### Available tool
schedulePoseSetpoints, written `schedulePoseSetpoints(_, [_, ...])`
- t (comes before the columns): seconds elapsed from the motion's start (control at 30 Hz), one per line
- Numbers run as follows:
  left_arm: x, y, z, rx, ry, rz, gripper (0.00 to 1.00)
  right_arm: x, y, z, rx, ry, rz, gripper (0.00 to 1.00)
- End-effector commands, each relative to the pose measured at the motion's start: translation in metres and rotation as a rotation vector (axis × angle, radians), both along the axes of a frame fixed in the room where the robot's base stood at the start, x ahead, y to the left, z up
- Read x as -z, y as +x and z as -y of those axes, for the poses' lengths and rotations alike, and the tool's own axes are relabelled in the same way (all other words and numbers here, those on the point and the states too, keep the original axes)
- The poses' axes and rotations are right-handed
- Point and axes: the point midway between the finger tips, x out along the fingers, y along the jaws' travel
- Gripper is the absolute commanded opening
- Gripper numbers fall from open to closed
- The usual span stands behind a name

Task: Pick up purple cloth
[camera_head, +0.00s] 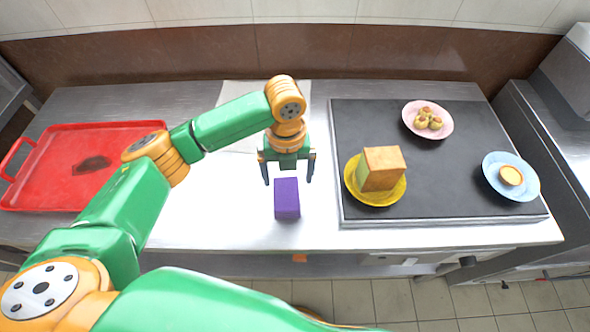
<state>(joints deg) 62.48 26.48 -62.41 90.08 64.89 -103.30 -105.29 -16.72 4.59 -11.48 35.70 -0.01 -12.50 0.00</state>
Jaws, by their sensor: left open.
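A small purple block-shaped thing (287,199), which I take for the purple cloth, stands on the bare metal counter near the middle. My left gripper (289,183) is open and points down, with its two fingers spread above and just behind the purple cloth. The fingertips show to the left and right of its top edge. I cannot tell how high the fingertips are above the counter. My right gripper is not in the picture.
A red tray (132,135) lies at the left. A black board (460,200) at the right bears a yellow plate (375,199) with a bread-like block (383,168), a pink plate (443,115) with small food, and a blue plate (498,186). Bare counter surrounds the purple cloth.

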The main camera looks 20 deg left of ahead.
Motion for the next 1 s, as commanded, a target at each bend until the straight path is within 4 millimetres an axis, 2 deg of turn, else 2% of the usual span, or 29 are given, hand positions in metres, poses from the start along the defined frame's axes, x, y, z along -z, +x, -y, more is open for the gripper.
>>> schedulePoseSetpoints(0.17, [0.024, 0.000, -0.001, 0.001, 0.001, -0.006, 1.00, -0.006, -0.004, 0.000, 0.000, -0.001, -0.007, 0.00])
schedulePoseSetpoints(0.37, [0.062, 0.003, -0.001, 0.001, 0.000, -0.002, 1.00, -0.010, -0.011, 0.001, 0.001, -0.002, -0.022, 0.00])
schedulePoseSetpoints(0.6, [0.068, 0.003, -0.002, 0.002, 0.001, 0.002, 1.00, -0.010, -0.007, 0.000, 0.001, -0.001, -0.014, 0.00])
schedulePoseSetpoints(0.63, [0.068, 0.003, -0.002, 0.002, 0.001, 0.002, 0.97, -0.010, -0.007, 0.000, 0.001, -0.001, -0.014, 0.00])
schedulePoseSetpoints(0.67, [0.068, 0.003, -0.002, 0.002, 0.001, 0.002, 0.89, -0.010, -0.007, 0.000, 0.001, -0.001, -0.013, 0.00])
schedulePoseSetpoints(0.9, [0.068, 0.003, -0.002, 0.001, 0.000, 0.001, 0.24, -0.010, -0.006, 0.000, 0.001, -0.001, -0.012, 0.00])
schedulePoseSetpoints(0.93, [0.068, 0.003, -0.002, 0.001, 0.000, 0.002, 0.20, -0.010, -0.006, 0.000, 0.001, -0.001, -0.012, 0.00])
schedulePoseSetpoints(1.0, [0.068, 0.003, -0.002, 0.001, 0.000, 0.002, 0.20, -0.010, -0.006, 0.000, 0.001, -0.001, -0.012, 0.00])
